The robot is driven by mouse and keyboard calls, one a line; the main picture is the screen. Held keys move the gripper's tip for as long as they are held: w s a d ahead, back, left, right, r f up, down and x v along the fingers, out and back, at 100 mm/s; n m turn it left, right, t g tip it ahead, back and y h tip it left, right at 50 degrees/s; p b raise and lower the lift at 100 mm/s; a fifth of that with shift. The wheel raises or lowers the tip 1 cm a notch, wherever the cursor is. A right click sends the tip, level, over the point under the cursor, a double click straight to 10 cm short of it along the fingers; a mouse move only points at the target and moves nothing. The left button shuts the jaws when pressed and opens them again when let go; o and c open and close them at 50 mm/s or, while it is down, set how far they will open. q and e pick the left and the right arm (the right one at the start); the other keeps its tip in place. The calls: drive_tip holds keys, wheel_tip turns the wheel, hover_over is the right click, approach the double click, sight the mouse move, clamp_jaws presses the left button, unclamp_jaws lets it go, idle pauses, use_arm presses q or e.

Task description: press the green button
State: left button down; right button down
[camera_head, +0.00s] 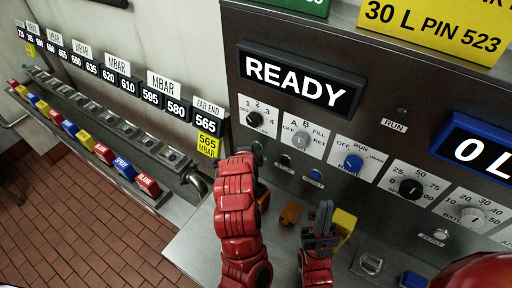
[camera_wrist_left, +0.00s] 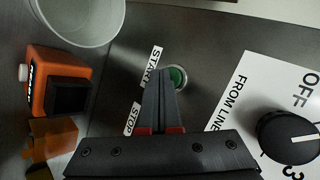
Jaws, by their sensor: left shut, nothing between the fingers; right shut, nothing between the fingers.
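The green button (camera_wrist_left: 178,76) sits in a metal ring on the grey panel beside a START label (camera_wrist_left: 152,68), in the left wrist view. In the head view a small piece of it (camera_head: 257,147) shows just past my left arm. My left gripper (camera_wrist_left: 159,75) is shut and empty, its fingertips pointing at the panel and overlapping the button's left edge; I cannot tell whether they touch. My left arm hides these fingers in the head view. My right gripper (camera_head: 324,210) is shut and empty, lower right, apart from the panel.
A STOP label (camera_wrist_left: 132,117) lies below START. A dial (camera_wrist_left: 290,138) is at right. An orange and black device (camera_wrist_left: 58,82) and a white cup (camera_wrist_left: 85,15) are at left. A yellow object (camera_head: 345,221) stands by my right gripper. A READY display (camera_head: 294,80) is above.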

use_arm(q)
drive_tip(key=shift+w+d, duration=0.25)
drive_tip(key=shift+w, duration=0.1)
idle(0.5)
idle(0.3)
drive_tip(key=shift+s+a, duration=0.5)
drive_tip(key=shift+s, duration=0.2)
drive_tip(key=s+a, duration=0.1)
drive_tip(key=s, duration=0.1)
drive_tip(key=s+a+p, duration=0.1)
drive_tip(key=s+a, duration=0.1)
drive_tip(key=shift+p, duration=0.3)
drive_tip(key=shift+s+f, duration=0.1)
idle(1.1)
